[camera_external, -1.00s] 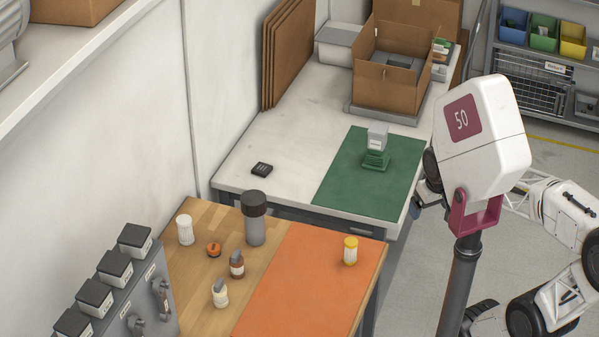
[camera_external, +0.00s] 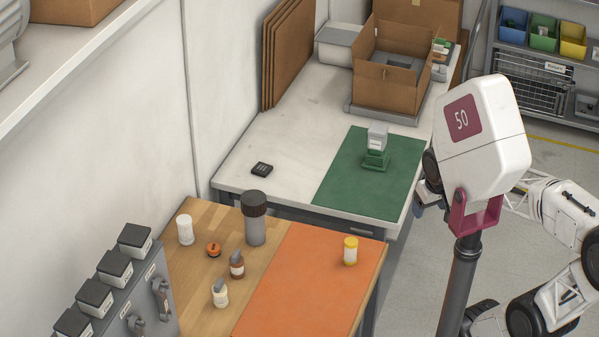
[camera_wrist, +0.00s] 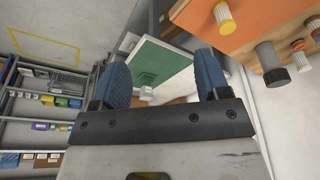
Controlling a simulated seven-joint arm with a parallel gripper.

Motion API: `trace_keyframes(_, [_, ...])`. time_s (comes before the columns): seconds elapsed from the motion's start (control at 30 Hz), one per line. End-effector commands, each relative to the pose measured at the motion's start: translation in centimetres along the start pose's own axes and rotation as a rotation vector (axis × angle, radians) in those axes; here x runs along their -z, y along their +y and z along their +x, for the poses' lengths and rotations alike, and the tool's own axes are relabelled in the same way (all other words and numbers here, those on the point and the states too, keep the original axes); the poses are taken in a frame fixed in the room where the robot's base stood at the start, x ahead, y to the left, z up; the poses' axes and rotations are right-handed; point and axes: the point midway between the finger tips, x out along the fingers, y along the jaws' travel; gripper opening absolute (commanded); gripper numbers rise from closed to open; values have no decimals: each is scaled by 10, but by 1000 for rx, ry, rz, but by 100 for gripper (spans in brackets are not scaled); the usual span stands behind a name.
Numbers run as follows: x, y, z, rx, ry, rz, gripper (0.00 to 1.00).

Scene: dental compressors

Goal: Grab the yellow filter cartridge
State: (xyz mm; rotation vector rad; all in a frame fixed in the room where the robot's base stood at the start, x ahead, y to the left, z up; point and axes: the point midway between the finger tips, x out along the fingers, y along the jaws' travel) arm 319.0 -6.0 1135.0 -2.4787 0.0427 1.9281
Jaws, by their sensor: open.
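The yellow filter cartridge (camera_external: 350,251) stands upright on the orange mat (camera_external: 300,277), near its right side, with a yellow cap and a pale body. In the wrist view the cartridge (camera_wrist: 224,17) shows at the upper right, beyond my fingers and apart from them. My gripper (camera_wrist: 160,84) shows in the wrist view with two blue fingers spread wide and nothing between them. In the external view my white arm is at the right, off the tables, and the fingers are mostly hidden there.
A white cartridge (camera_external: 185,230), a grey cylinder with a dark cap (camera_external: 254,220), an orange ring (camera_external: 214,249) and two small bottles stand on the wooden tabletop. A green mat (camera_external: 340,187) with a green-based device lies on the white table behind. The orange mat around the yellow cartridge is clear.

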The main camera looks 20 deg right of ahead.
Motion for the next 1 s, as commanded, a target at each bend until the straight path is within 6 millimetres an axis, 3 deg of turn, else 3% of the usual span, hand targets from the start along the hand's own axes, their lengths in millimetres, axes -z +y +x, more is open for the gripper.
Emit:
trace_keyframes(0.17, [11,5,16,-35,63,-9,69])
trace_keyframes(0.57, [57,10,77,-105,367,-101,69])
trace_keyframes(0.77, [74,-3,106,-72,525,-180,69])
trace_keyframes(1.0, [81,-32,136,36,692,-288,69])
